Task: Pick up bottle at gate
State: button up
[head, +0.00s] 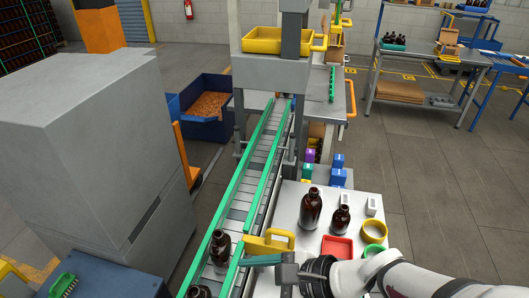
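An amber bottle (220,248) stands upright on the conveyor (232,212), just left of a yellow gate piece (268,242) at the green side rail. A second amber bottle (200,291) is behind it toward the bottom edge, partly cut off by the frame. My gripper (246,261) comes in from the right, its teal-grey fingers pointing left toward the first bottle, over the rail side. The fingers are seen edge-on and overlap, so their opening does not show. No bottle is visibly held.
A white table (293,212) right of the conveyor holds a large amber bottle (311,208), a smaller one (340,220), a red tray (337,246), a yellow ring (374,231) and a green ring (374,250). A grey cabinet (90,140) stands left of the conveyor.

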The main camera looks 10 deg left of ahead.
aim_at(222, 240)
jog(key=w+f+m+t, duration=0.3)
jog(key=w+m+t, duration=0.1)
jog(key=w+m, duration=0.35)
jog(key=shift+y, duration=0.3)
jog(key=x, duration=1)
jog(key=shift+a, duration=0.25)
jog(key=x, duration=0.6)
jog(key=shift+w, duration=0.15)
jog(key=shift+r, duration=0.15)
grip_shut()
